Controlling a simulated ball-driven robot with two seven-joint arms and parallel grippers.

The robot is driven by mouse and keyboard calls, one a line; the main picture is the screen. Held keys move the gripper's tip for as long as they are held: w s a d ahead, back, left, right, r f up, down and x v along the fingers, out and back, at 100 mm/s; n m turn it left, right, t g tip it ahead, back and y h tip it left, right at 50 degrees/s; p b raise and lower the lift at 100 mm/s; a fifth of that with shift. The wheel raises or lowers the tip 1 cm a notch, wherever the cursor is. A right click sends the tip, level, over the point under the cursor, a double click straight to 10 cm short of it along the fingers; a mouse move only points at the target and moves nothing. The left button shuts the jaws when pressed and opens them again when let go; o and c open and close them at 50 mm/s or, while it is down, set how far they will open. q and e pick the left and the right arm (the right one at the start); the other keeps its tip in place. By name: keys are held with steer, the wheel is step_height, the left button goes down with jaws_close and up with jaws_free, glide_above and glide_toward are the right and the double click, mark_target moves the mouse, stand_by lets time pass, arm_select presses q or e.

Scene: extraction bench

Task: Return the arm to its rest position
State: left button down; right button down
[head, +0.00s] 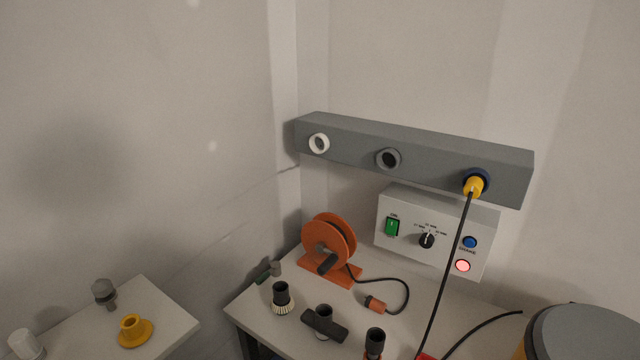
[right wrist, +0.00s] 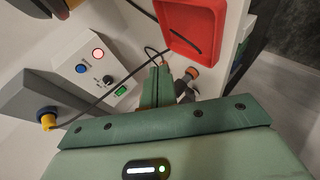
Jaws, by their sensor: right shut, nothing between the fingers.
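Neither gripper shows in the head view, and my left gripper is in no view. The white control box (head: 402,212) has a green switch, a black knob, a blue button and a glowing red lamp (head: 463,266).
A yellow plug (head: 474,187) with a black cable sits in the rail's (head: 350,145) right socket. An orange reel (head: 325,240) and several dark fittings stand on the bench (head: 258,300). A red tray (right wrist: 190,12) is near the gripper. A side table (head: 172,318) and a drum (head: 580,335) flank the bench.

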steer(key=s+d+f+m+g+h, duration=0.1)
steer(key=s+d+m+g, duration=0.1)
steer(key=s, duration=0.4)
steer(key=s+d+f+m+g+h, duration=0.1)
steer(key=s+d+m+g+h, duration=0.15)
steer(key=s, duration=0.35)
steer(key=s+a+f+m+g+y, duration=0.1)
steer(key=s+a+f+g+y, duration=0.15)
steer(key=f, duration=1.05)
steer(key=s+a+f+g+y, duration=0.1)
steer(key=s+a+f, duration=0.25)
steer(key=f, duration=0.95)
steer(key=s+f+m+g+y, duration=0.1)
steer(key=s+f, duration=0.5)
steer(key=s, duration=0.4)
steer(key=s+d+f+m+g, duration=0.1)
steer(key=s+f+m, duration=0.1)
steer(key=s+f, duration=0.5)
steer(key=s, duration=0.3)
steer(key=shift+g+y, duration=0.3)
steer(key=shift+y, duration=0.1)
